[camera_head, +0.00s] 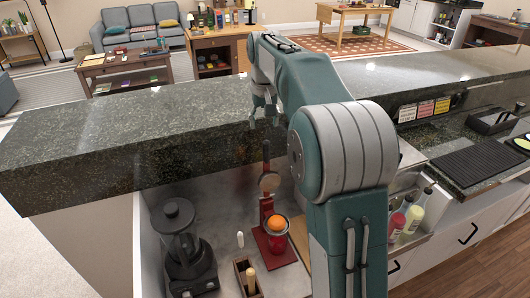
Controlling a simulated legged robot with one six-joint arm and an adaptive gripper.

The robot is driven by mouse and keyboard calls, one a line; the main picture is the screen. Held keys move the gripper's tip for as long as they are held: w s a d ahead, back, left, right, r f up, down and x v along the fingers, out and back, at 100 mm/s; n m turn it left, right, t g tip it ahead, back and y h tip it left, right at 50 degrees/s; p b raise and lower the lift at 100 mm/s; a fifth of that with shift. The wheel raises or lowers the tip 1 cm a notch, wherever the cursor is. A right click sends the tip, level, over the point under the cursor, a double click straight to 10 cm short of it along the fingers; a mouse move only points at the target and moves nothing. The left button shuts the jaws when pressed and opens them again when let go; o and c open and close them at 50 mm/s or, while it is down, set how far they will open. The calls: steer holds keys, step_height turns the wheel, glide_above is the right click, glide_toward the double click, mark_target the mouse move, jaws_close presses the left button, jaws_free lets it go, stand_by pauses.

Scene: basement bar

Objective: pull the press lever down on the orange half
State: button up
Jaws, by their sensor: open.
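The red citrus press (267,206) stands on the lower grey counter, beside my arm. Its base plate is flat on the counter, and its upright post rises at the back. An orange half (277,224) sits on the red cup at the front of the press. The press lever (266,152) points up from a round grey head, with its tip near the raised bar ledge. My gripper (263,117) is open and empty above the lever's tip in the picture. Whether it touches the lever is too small to tell.
A dark blender (184,250) stands left of the press. A small wooden holder (247,277) with a wooden-handled tool is in front. The raised granite ledge (120,140) runs behind the press. Bottles (412,217) stand to the right of my arm.

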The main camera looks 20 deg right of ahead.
mark_target(266, 153)
steer(key=shift+g, duration=0.4)
steer(key=w+f, duration=0.1)
steer(key=w+d+f, duration=0.2)
steer(key=w, duration=0.1)
steer(key=shift+f, duration=0.15)
step_height(266, 153, down, 11)
steer(key=shift+s+r, duration=0.1)
steer(key=shift+r, duration=0.1)
jaws_close()
